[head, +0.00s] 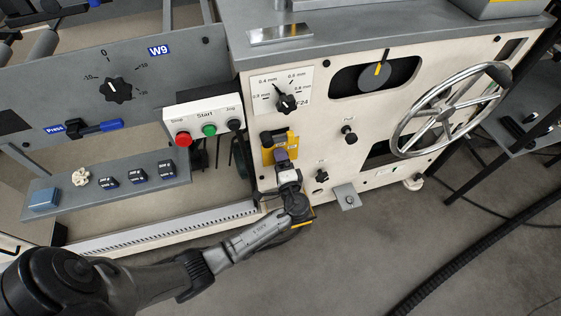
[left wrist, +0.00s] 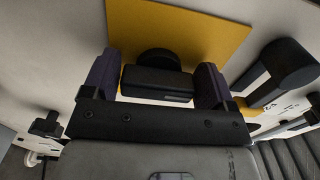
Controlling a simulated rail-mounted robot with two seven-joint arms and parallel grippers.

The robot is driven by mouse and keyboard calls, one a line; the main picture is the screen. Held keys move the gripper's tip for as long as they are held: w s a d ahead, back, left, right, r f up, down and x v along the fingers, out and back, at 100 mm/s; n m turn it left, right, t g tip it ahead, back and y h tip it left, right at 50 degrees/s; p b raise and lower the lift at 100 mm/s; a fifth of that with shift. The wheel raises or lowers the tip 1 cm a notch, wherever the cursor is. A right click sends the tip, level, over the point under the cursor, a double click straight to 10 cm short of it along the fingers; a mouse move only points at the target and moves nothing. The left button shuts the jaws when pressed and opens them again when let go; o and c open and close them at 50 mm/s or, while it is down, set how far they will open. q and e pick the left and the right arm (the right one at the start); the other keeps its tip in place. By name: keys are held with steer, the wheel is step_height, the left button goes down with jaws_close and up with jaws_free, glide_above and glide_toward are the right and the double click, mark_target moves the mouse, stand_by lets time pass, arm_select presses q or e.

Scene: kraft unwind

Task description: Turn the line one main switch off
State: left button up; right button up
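A yellow switch plate (head: 268,153) is on the cream machine front, below the thickness dial. In the left wrist view, the yellow plate (left wrist: 190,30) carries a black switch handle (left wrist: 157,85) on a round black hub. My left gripper (head: 283,160) is at this plate and hides part of it in the head view. In the left wrist view, the purple pads of my left gripper (left wrist: 160,82) lie on both sides of the handle, with no clear gap. I cannot read the plate's label. My right gripper is not in view.
A second black handle (left wrist: 282,72) on yellow is close to the right of my left gripper. A control box (head: 205,120) with red, green and black buttons is at the upper left. A handwheel (head: 450,112) is at the right. The floor (head: 380,250) in front is clear.

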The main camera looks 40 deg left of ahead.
arm_select(q)
steer(key=shift+o, duration=1.6)
steer(key=p+v, duration=0.4)
steer(key=v, duration=1)
steer(key=shift+a, duration=0.1)
